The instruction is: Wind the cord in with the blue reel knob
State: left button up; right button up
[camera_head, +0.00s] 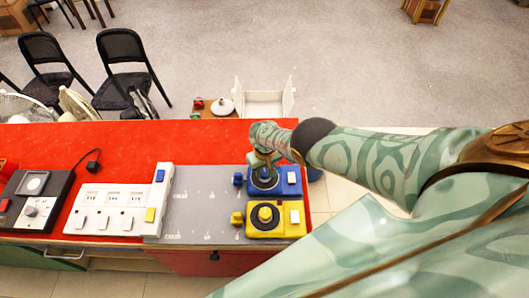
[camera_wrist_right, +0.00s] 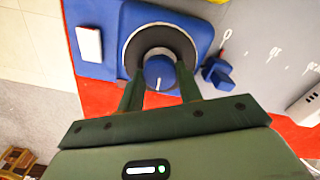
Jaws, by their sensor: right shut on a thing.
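The blue reel (camera_head: 292,188) sits at the right end of the grey board (camera_head: 203,190) on the red table. In the wrist view the blue reel (camera_wrist_right: 127,22) has a dark round disc with a blue knob (camera_wrist_right: 160,72) in its middle, marked by a white line. My right gripper (camera_head: 265,172) is over it from above; in the wrist view its fingers (camera_wrist_right: 161,82) are shut on the knob, one on each side. A small blue block (camera_wrist_right: 218,73) lies beside the reel, also seen in the head view (camera_head: 238,179). No cord is clearly visible. My left gripper is not in view.
A white switch panel (camera_head: 110,210) and a dark device (camera_head: 36,200) stand to the left. The red table top (camera_head: 130,140) behind them is mostly clear.

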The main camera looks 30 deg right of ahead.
jog(key=shift+m, duration=0.6)
jog(key=o, duration=1)
